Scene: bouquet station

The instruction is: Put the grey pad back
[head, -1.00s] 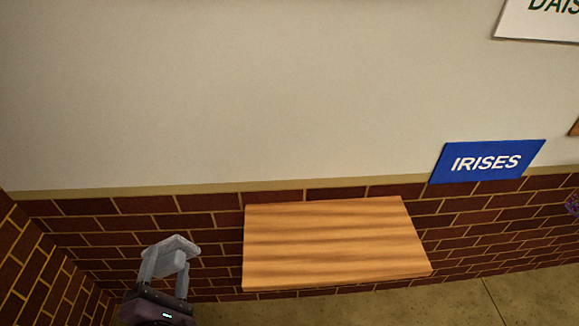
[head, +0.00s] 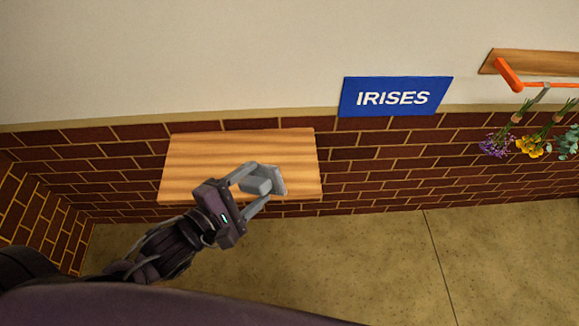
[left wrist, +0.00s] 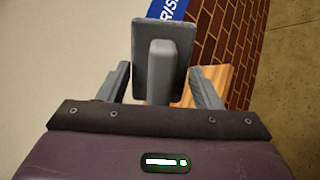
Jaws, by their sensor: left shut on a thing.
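The grey pad (head: 279,181), a flat plate with a block-like grip on its back, is held in my left gripper (head: 257,187). The gripper overlaps the right front part of a bare wooden shelf (head: 205,158) in the head view. I cannot tell whether the pad touches the shelf or is above it. In the left wrist view the pad (left wrist: 180,60) stands beyond the gripper's fingers, its grip towards me, and part of the shelf (left wrist: 220,76) shows behind. My right gripper is in neither view.
A blue IRISES sign (head: 395,96) is on the wall right of the shelf. Further right, an orange rail (head: 510,76) on a wooden board has bunches of purple, yellow and green plants (head: 533,146) hanging below. Bare floor lies in front of the brick wall.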

